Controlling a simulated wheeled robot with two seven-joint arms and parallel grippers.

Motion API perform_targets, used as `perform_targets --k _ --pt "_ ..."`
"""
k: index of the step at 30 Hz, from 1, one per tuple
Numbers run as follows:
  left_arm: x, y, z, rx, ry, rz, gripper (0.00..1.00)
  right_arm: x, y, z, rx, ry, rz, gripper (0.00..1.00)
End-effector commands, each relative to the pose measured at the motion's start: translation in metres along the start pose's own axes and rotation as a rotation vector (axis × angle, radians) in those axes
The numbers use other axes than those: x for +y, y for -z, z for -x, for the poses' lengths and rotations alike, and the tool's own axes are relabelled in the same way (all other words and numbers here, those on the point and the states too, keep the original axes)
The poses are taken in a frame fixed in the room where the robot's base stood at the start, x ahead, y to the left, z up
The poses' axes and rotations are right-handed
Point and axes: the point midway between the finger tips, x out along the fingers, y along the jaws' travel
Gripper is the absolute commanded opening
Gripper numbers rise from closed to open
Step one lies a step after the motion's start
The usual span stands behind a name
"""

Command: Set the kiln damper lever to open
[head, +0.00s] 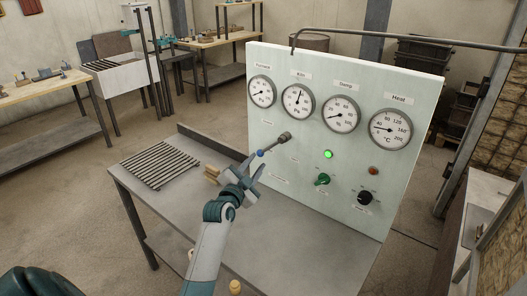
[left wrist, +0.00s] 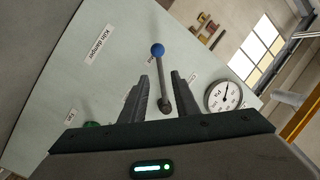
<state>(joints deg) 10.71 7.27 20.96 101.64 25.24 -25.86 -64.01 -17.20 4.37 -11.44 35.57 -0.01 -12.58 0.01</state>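The lever on the pale green control panel (head: 345,65) has a blue ball end (head: 260,153) and a metal rod running to a dark joint (head: 285,136). In the left wrist view its blue ball (left wrist: 158,49) stands beyond the fingertips, and the rod runs down between the fingers in the picture. A label reading "Kiln damper" (left wrist: 95,42) is on the panel. My left gripper (head: 254,170) is open, close to the blue ball, with nothing seen held. Whether a finger touches the lever cannot be told. My right gripper is not in view.
The panel carries several gauges, a green lamp (head: 328,154), a green knob (head: 323,179), a red lamp (head: 373,170) and a black knob (head: 365,197). A slatted rack (head: 160,163) lies on the grey table (head: 285,240). A pipe (head: 400,41) runs above the panel.

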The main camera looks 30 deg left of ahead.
Motion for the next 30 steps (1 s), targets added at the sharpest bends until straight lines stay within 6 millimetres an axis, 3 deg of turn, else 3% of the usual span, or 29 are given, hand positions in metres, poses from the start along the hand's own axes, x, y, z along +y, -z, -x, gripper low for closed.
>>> perform_targets --k 6,13,19,29,30 --pt "-0.001 0.001 -0.036 0.000 -0.001 0.002 0.28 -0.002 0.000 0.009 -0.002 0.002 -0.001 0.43" --pt "0.000 0.001 -0.065 0.000 -0.001 0.002 0.28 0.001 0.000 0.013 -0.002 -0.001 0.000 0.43" --pt "0.000 0.000 -0.076 0.000 -0.001 0.000 0.28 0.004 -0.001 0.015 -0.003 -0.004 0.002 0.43" --pt "0.000 0.000 -0.077 -0.001 -0.001 0.000 0.28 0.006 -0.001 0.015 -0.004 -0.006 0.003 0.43" --pt "0.000 0.000 -0.077 -0.001 -0.001 0.000 0.23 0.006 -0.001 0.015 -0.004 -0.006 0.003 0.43"
